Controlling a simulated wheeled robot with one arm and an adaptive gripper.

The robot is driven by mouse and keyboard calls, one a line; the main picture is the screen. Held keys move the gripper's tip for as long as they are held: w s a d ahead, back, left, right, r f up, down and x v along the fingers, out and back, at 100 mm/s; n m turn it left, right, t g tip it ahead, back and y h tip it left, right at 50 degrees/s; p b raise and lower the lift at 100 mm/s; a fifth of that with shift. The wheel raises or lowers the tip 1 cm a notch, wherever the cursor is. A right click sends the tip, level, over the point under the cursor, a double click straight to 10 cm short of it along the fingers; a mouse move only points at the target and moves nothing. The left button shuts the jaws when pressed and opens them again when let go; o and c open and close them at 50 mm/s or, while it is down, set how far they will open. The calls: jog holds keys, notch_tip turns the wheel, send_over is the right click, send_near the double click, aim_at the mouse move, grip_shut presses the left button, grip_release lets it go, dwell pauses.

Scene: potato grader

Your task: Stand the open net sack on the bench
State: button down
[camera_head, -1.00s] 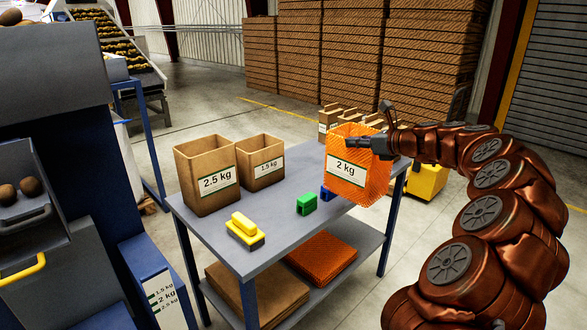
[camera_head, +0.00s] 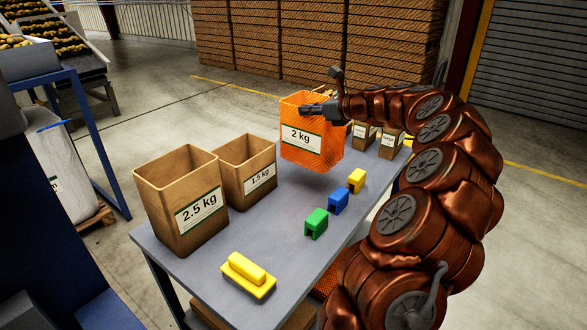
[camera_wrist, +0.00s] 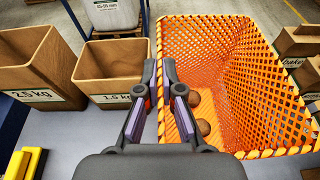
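The orange net sack (camera_head: 325,148) has a white "2 kg" label and hangs upright with its mouth open. It is over the far part of the grey bench (camera_head: 285,225), and its base looks slightly above the top, with a shadow below. My gripper (camera_head: 308,109) is at its upper rim. In the wrist view the fingers (camera_wrist: 161,75) are shut on the near-left rim of the sack (camera_wrist: 235,75). A few brown, potato-like lumps (camera_wrist: 203,128) show at the bottom of the sack. The far side of its base is hidden.
Open "2.5 kg" (camera_head: 180,180) and "1.5 kg" (camera_head: 248,150) paper bags stand left of the sack. Green (camera_head: 316,223), blue (camera_head: 339,200) and yellow (camera_head: 356,180) clips lie in front of it. A yellow-handled block (camera_head: 248,275) is at the near edge. Small brown bags (camera_head: 390,143) stand behind right.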

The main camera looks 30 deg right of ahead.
aim_at(305, 132)
notch_tip(305, 132, down, 7)
jog(key=shift+w+a+r, duration=0.1)
jog(key=shift+a, duration=0.05)
jog(key=shift+f, duration=1.45)
jog(key=c, duration=1.3)
grip_release()
